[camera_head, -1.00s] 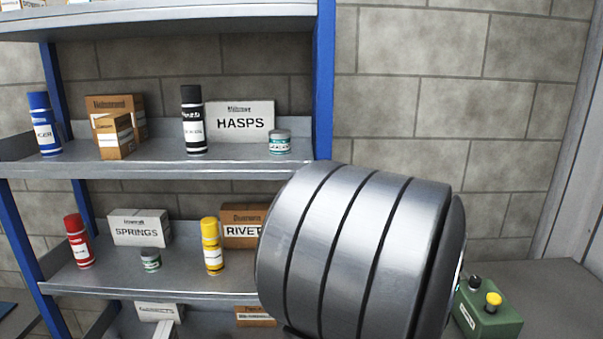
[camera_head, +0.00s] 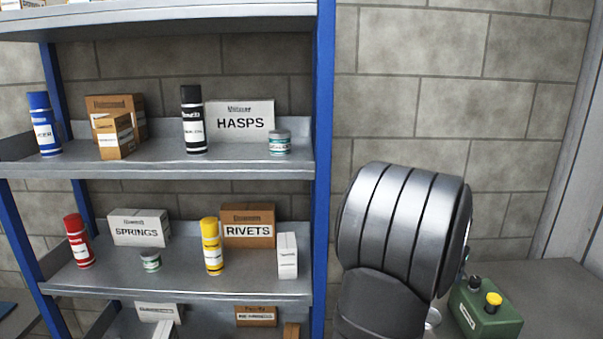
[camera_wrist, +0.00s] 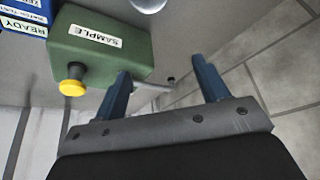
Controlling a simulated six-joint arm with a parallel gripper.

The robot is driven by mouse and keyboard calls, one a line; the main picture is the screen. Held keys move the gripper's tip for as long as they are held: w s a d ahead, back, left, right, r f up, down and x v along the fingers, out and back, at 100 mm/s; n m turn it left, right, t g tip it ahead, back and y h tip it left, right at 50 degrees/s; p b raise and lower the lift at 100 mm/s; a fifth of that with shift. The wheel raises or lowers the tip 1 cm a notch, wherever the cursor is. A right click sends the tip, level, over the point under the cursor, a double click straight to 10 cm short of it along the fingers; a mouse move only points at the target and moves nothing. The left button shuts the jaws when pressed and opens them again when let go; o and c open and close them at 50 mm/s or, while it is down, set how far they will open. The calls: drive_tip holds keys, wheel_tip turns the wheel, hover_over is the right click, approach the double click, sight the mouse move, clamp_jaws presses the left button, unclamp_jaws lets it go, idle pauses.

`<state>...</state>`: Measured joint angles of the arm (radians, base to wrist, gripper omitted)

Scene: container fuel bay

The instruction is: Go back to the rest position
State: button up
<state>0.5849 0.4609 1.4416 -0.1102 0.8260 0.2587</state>
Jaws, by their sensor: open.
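A green box (camera_wrist: 98,47) labelled SAMPLE, with a yellow knob (camera_wrist: 72,87), lies beyond the left finger. In the head view my arm covers the area right of the shelf, and my gripper is hidden there. The green box (camera_head: 485,312) stands right of my arm on the grey worktop.
A blue-post shelf (camera_head: 160,170) on the left holds spray cans, small tins and cartons, including HASPS (camera_head: 241,122), SPRINGS (camera_head: 140,228) and RIVETS (camera_head: 248,230). Blue boxes (camera_wrist: 28,18) sit beside the green box. A block wall (camera_head: 450,90) stands behind.

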wheel_tip(320, 180, down, 10)
drive_tip(key=shift+s+r, duration=0.1)
idle(0.4)
wheel_tip(320, 180, up, 10)
drive_tip(key=s+a+r, duration=0.1)
drive_tip(key=s+a, duration=0.2)
drive_tip(key=s, duration=0.6)
drive_tip(key=shift+a, duration=0.2)
drive_tip(key=shift+w+r, duration=0.1)
drive_tip(key=shift+w, duration=0.05)
